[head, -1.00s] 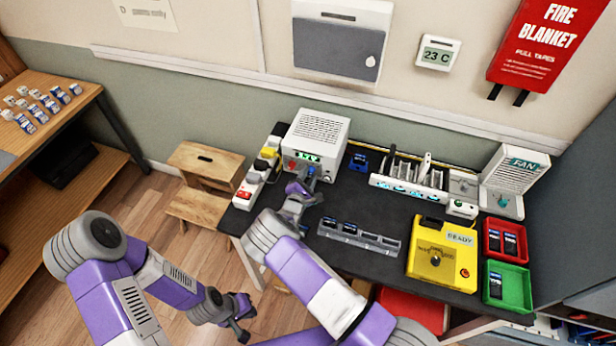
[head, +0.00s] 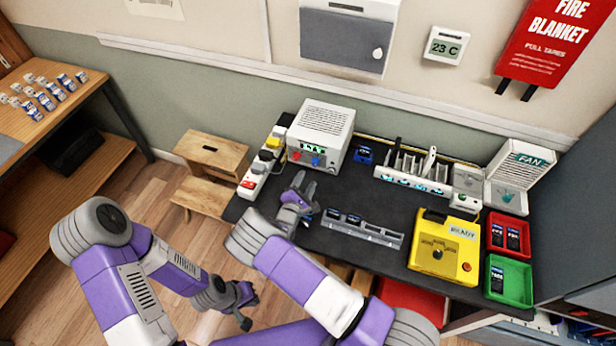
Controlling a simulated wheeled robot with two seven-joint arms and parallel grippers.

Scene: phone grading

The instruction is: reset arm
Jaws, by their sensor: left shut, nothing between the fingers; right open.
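My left gripper (head: 246,312) is low at the lower left, in front of the dark workbench (head: 375,218) and over the wooden floor. It is shut and holds nothing. My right gripper (head: 303,187) is over the left part of the workbench, in front of the white power supply box (head: 321,135) with red and blue knobs. Its fingers are open and apart from the box. A small dark and blue piece by its wrist is partly hidden.
A grey slotted rack (head: 361,230) holds several dark phones. A yellow tester (head: 442,247), a red tray (head: 508,236) and a green tray (head: 507,281) stand at the right. A white power strip (head: 262,160) lies at the bench's left end. A wooden step stool (head: 209,160) stands left of it.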

